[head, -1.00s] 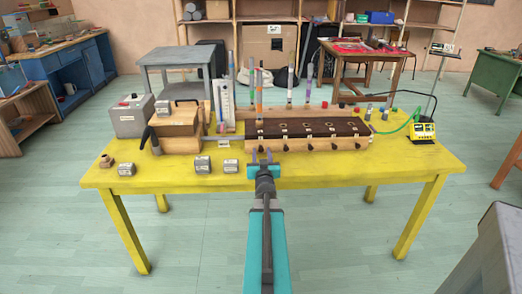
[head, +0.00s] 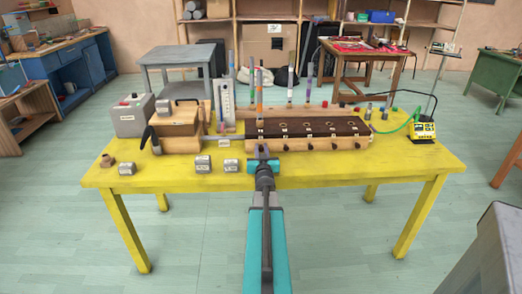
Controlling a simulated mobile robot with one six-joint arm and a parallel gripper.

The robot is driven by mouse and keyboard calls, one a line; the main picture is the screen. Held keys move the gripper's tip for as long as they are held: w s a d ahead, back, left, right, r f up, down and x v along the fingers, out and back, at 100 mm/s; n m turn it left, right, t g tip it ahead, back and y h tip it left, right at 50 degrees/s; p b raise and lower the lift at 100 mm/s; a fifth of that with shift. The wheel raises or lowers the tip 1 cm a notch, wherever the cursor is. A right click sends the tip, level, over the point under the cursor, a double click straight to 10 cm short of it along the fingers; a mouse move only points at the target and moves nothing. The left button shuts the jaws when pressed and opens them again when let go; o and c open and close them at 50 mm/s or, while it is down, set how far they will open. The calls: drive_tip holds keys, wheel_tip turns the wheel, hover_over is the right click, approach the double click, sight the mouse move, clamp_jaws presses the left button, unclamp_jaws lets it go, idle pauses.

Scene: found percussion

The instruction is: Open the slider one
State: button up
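A long wooden box (head: 345,145) with a dark brown top stands on the yellow table. Its top has a row of round holes, and its front has a row of dark slider knobs, one (head: 285,148) of them near the left. My gripper (head: 261,149) is at the left end of the front face, where the leftmost knob, which I take as slider one, sits. Its fingers are close together and appear shut on that knob, which they mostly hide. I see no gap opened at the slider.
Small grey labelled blocks (head: 203,164) lie on the yellow table (head: 330,175) left of my gripper. A wooden block with a black handle (head: 178,130) and a grey box (head: 133,116) stand at the left. Coloured tubes (head: 309,83) rise behind the box. A yellow device (head: 423,131) is at the right.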

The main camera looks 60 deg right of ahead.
sight(261, 149)
clamp_jaws()
drive_tip(key=shift+s+a, duration=0.1)
drive_tip(key=shift+b+v, duration=0.5)
drive_tip(key=shift+v, duration=0.85)
drive_tip(key=o, duration=0.7)
unclamp_jaws()
drive_tip(key=shift+o, duration=0.2)
drive_tip(key=shift+a, duration=0.1)
